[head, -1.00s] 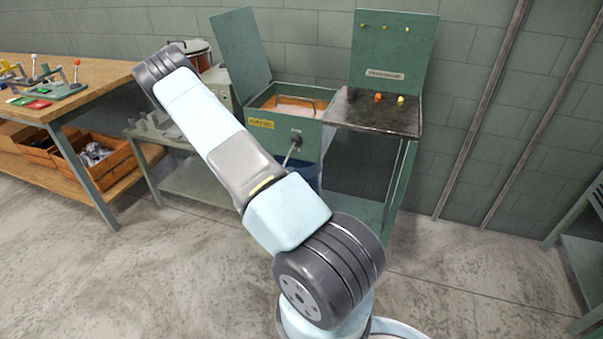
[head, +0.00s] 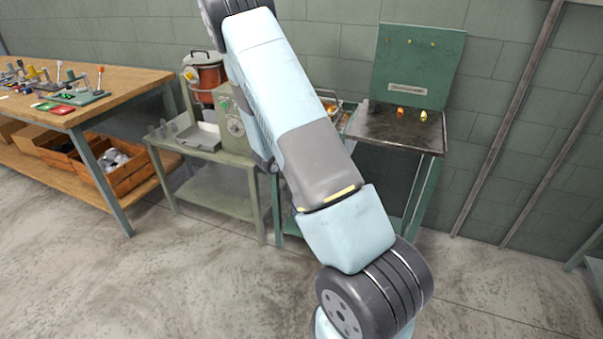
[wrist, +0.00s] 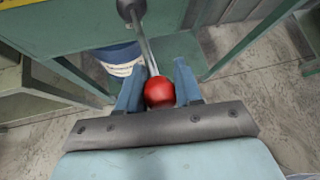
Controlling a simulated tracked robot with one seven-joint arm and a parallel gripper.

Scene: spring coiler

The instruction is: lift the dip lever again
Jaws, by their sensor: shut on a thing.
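The dip lever shows in the wrist view as a thin metal rod (wrist: 146,52) running from a dark pivot on the green tank's front to a round red knob (wrist: 159,92). My gripper (wrist: 159,95) is shut on the red knob, with one blue finger on each side of it. The rod points from the knob toward the pivot at the top of the picture. In the head view my arm covers the gripper, the lever and most of the green tank; only a bit of the tank's opening (head: 333,108) shows.
A dark-topped table (head: 395,130) with small orange and yellow pieces stands right of my arm. A grey-green stand (head: 215,152) with a red pot (head: 208,75) is at left, beside the wooden workbench (head: 110,88). A blue and white bucket (wrist: 122,58) sits beneath the tank. The front floor is clear.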

